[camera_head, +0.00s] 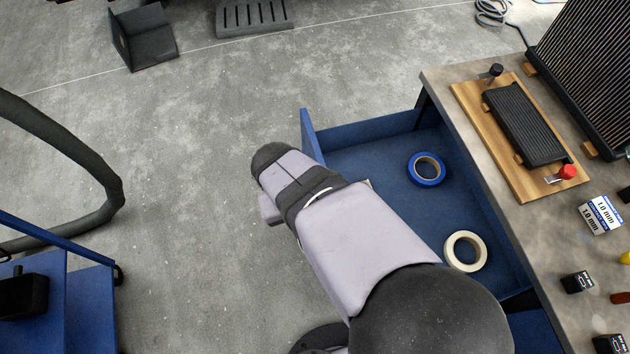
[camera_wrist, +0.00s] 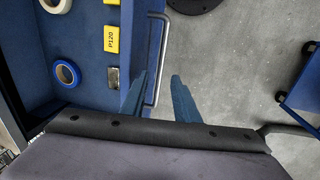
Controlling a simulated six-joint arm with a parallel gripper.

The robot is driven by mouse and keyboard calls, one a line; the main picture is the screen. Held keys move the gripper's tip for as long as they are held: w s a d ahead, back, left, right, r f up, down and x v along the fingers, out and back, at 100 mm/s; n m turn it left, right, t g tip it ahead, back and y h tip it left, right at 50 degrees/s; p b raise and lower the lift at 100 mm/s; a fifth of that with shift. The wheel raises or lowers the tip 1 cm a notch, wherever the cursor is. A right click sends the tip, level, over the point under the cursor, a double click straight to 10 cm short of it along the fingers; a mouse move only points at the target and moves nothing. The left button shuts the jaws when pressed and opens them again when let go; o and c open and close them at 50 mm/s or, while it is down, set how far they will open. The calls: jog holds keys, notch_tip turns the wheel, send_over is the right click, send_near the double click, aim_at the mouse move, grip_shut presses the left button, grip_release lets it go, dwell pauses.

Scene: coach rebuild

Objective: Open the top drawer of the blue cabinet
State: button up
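The top drawer (camera_head: 365,132) of the blue cabinet stands pulled out from under the grey worktop, its inside showing. It also shows in the wrist view (camera_wrist: 92,38). A blue tape roll (camera_head: 426,169) and a cream tape roll (camera_head: 465,251) lie in it. The wrist view also shows a yellow P120 box (camera_wrist: 111,39) inside. The drawer's metal bar handle (camera_wrist: 164,45) runs along its front. My gripper (camera_wrist: 160,80) is open, its two blue fingers apart on either side of the handle's near end, with visible gaps. In the head view my arm hides the fingers and much of the drawer front.
The worktop (camera_head: 445,100) carries a wooden board (camera_head: 470,100) with a dark core, a large finned radiator (camera_head: 585,70) and small boxes. A blue cart (camera_head: 90,300) and a thick dark hose (camera_head: 75,150) are at left. The floor between is clear.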

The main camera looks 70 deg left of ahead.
jog(key=shift+s+r, duration=0.2)
jog(key=shift+r, duration=0.95)
jog(key=w+d+r+m+g+p, duration=0.15)
jog(key=w+d+m, duration=0.25)
jog(key=w+d, duration=0.65)
jog(key=w+d+r+m, duration=0.2)
jog(key=w+d+m, duration=0.35)
jog(key=w, duration=1.05)
jog(key=d+m, duration=0.8)
jog(key=d, duration=1.8)
jog(key=shift+w+d+g, duration=0.3)
jog(key=shift+g, duration=0.05)
